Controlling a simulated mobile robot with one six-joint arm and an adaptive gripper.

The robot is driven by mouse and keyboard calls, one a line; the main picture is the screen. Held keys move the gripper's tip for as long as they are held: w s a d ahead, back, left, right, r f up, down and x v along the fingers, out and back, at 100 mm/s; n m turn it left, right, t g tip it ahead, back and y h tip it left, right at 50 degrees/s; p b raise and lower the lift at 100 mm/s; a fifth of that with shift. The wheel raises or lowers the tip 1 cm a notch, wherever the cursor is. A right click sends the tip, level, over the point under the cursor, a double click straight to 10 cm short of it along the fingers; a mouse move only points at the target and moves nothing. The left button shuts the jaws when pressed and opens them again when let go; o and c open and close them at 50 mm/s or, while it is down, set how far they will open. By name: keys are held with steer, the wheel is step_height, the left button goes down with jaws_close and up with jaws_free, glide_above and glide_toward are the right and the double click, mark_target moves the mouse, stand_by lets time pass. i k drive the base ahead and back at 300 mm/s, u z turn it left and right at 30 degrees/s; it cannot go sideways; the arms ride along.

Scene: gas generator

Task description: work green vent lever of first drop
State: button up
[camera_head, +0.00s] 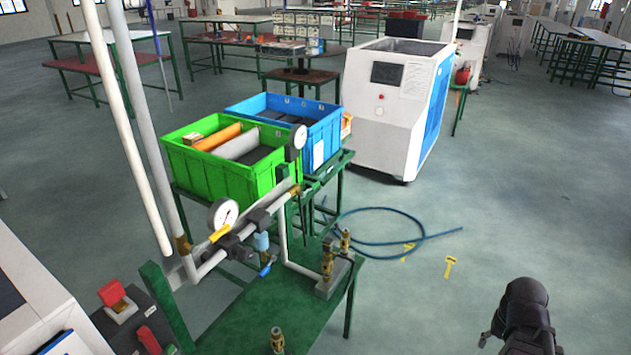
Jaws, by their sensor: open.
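A grey pipe run (240,232) with a white-faced gauge (223,214) crosses above a green bench (262,312). A yellow lever (219,233) sits on the pipe below the gauge. A blue lever (266,270) hangs under a light blue fitting, where the pipe drops. I cannot make out a green vent lever; it may be hidden or blend with the green bench. My dark gripper (522,312) is at the bottom right, over open floor, well apart from the pipes. It is open, with nothing seen in it; its fingertips are not clear.
Brass fittings (328,260) stand on the bench's right end, and another (277,341) at its front. Red-handled switches (113,295) are at lower left. A green crate (215,171) and a blue crate (325,135) stand behind. A blue hose (395,243) lies on the floor.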

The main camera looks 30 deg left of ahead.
mark_target(312, 188)
steer(key=u, duration=0.4)
steer(key=i, duration=0.6)
steer(key=u, duration=0.7)
steer(key=i, duration=0.45)
steer(key=u, duration=0.25)
steer(key=k, duration=1.35)
steer(key=z, duration=0.5)
steer(key=i, duration=0.95)
steer(key=z, duration=0.25)
